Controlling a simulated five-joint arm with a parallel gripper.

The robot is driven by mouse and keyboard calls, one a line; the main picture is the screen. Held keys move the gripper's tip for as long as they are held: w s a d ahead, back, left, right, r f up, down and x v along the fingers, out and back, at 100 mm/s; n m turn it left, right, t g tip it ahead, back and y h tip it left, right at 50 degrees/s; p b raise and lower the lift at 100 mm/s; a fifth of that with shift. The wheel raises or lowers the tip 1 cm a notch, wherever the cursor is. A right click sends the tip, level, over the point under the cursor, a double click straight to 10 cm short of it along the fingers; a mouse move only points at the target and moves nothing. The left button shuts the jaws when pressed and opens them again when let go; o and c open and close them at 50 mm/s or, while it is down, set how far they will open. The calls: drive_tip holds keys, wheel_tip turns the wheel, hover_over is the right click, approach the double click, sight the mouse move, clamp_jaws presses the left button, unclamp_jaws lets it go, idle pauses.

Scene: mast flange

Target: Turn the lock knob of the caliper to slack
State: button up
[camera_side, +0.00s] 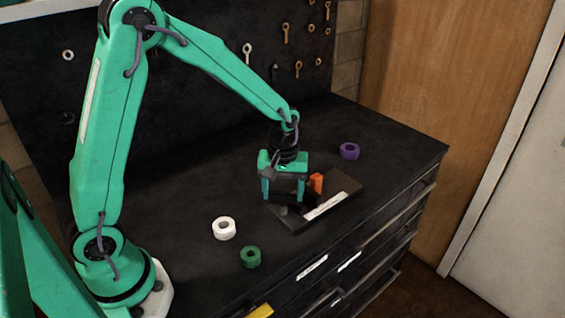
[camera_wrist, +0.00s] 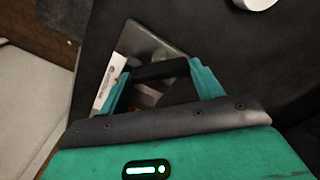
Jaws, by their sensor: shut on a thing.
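My gripper (camera_side: 283,191) points down over a dark plate (camera_side: 343,186) with a pale strip (camera_side: 325,206) along its front, on the black bench top. In the wrist view its green fingers are spread wide, with a dark bar-shaped knob (camera_wrist: 160,70) spanning between them, which I take as the lock knob. The fingers touch its two ends. The plate (camera_wrist: 148,42) lies beneath, with its pale strip (camera_wrist: 109,84) to the left. An orange block (camera_side: 316,182) stands just right of the gripper in the side view. The caliper's other details are hidden or too dark to tell.
A purple nut (camera_side: 349,151) lies behind and right of the plate. A white nut (camera_side: 224,228) and a green nut (camera_side: 250,257) lie at front left. A dark pegboard with hanging tools (camera_side: 285,34) stands behind. The bench's drawer edge is at front right.

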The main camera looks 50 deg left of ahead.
sight(283, 194)
idle(0.3)
drive_tip(key=o, duration=1)
drive_tip(key=shift+r, duration=0.15)
wheel_tip(283, 194, up, 7)
drive_tip(key=shift+r, duration=0.3)
